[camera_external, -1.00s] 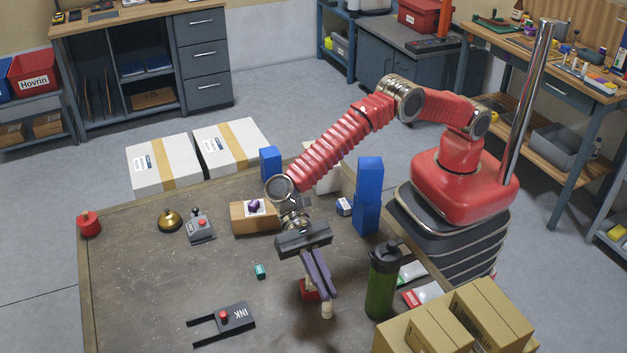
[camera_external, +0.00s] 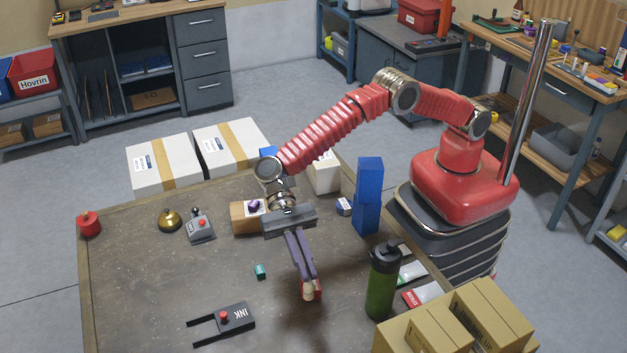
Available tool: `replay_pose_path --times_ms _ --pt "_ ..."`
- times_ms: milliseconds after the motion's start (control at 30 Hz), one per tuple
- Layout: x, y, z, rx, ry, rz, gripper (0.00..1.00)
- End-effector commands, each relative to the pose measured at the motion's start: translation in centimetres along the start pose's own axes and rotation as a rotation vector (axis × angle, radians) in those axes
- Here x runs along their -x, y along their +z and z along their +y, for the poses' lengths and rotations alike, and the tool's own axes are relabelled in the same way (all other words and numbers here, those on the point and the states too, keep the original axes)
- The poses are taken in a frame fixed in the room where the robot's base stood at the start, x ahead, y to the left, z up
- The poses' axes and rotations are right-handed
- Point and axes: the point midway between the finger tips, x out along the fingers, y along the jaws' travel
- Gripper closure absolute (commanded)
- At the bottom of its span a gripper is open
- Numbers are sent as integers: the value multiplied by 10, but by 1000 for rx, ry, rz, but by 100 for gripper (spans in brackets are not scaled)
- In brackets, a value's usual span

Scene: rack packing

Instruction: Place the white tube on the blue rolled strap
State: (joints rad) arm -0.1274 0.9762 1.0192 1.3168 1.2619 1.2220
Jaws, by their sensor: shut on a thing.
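My gripper (camera_external: 309,283) is above the middle of the table, pointing down with long dark purple fingers. It is shut on the white tube (camera_external: 308,293), a small pale piece at the fingertips. I cannot tell the tube's exact gap above the table. I cannot surely pick out the blue rolled strap. A small purple-blue item (camera_external: 254,204) shows by the cardboard box behind my gripper, and a small teal item (camera_external: 261,271) lies on the table to the left of the fingers. A red thing (camera_external: 318,288) is just behind the tube, partly hidden.
A grey button box (camera_external: 199,228), a brass bell (camera_external: 169,220) and a red weight (camera_external: 89,224) stand at back left.

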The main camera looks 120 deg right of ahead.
Motion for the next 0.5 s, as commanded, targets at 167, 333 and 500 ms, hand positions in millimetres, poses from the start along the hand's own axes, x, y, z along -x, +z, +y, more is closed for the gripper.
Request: replay_pose_path --times_ms 167,333,500 --pt "68 16 -20 -26 -75 -1 100" --pt "133 19 -26 -57 -152 -1 100" --pt "194 15 -20 -87 -231 -1 100"
